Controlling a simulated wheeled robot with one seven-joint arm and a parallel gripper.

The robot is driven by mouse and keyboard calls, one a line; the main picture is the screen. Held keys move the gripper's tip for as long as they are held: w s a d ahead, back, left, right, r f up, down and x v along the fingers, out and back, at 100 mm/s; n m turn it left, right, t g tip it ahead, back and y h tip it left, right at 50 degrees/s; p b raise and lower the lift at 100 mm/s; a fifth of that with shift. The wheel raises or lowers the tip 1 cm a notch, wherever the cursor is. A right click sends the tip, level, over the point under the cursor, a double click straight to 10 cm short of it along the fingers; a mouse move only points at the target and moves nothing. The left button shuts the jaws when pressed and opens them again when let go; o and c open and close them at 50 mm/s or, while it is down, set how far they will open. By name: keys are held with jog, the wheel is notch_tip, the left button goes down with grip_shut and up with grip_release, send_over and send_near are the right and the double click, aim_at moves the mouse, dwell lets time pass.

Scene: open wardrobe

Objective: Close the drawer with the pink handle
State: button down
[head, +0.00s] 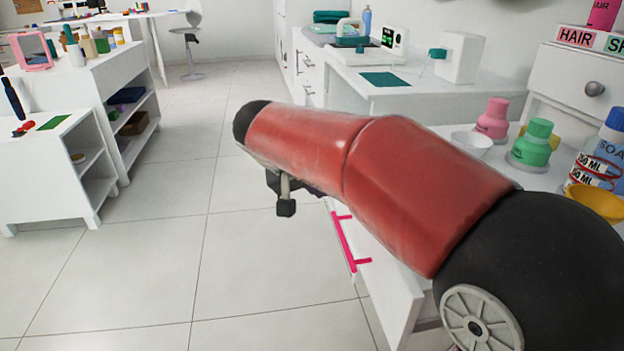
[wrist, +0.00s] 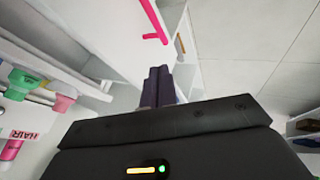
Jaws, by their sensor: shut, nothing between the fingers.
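The pink handle (head: 345,240) is a long bar on the left-facing front of a white drawer (head: 393,285), below the counter on the right. My arm hides much of the drawer, so how far it stands out is unclear.
A pink bottle (head: 492,120), a green bottle (head: 536,142) and a white bowl (head: 472,142) stand on the right counter. A small drawer with a grey knob (head: 594,89) is behind them. White shelves (head: 105,150) stand at left. The tiled floor (head: 170,230) between is clear.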

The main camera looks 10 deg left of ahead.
jog(key=w+d+f, duration=0.2)
jog(key=d, duration=0.3)
jog(key=shift+w+f, duration=0.35)
jog(key=w+d, duration=0.3)
jog(key=d, duration=0.9)
jog(key=w+d+p, duration=0.1)
jog(key=w+d, duration=0.3)
jog(key=d, duration=0.8)
